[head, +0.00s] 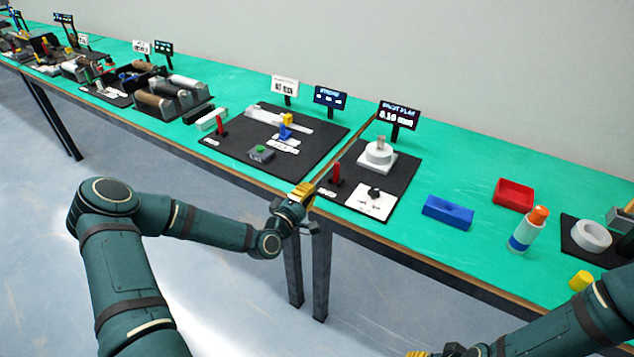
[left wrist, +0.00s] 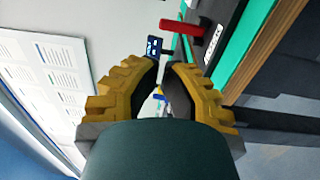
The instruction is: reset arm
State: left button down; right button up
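My left gripper (head: 302,190) is in front of the table edge in the head view, by the black mats. In the left wrist view its two yellow fingers (left wrist: 163,70) stand a little apart, with background showing through the gap. I see nothing held between them. My right gripper (head: 432,353) shows only as a bit of yellow at the bottom edge, mostly cut off, so its fingers cannot be read.
The green table (head: 465,175) crosses the view. Near my left gripper are a red lever (head: 336,176) and a white round device (head: 379,154). A blue block (head: 447,212), a red tray (head: 514,194) and an orange-capped bottle (head: 528,230) stand to the right.

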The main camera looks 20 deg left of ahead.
pick_arm(q)
jog(key=shift+s, duration=0.8)
jog(key=s+d+f+m+g+h, duration=0.2)
jog(key=s+d+f+m+g, duration=0.25)
jog(key=d, duration=0.45)
jog(key=s+d+f+m+g+h, duration=0.2)
jog(key=s+d+f+m+g, duration=0.3)
jog(key=d, duration=0.3)
jog(key=s+d+f+m+g+y, duration=0.1)
jog(key=s+f+m+g, duration=0.1)
jog(key=s, duration=0.5)
jog(key=s+d+f+m+g+y, duration=0.1)
jog(key=s+d+f+m+g, duration=0.1)
jog(key=s+g, duration=0.3)
jog(key=s+m, duration=0.1)
jog(key=s, duration=0.2)
jog(key=shift+s+f, duration=0.15)
jog(key=shift+f, duration=0.2)
jog(key=shift+m, duration=0.25)
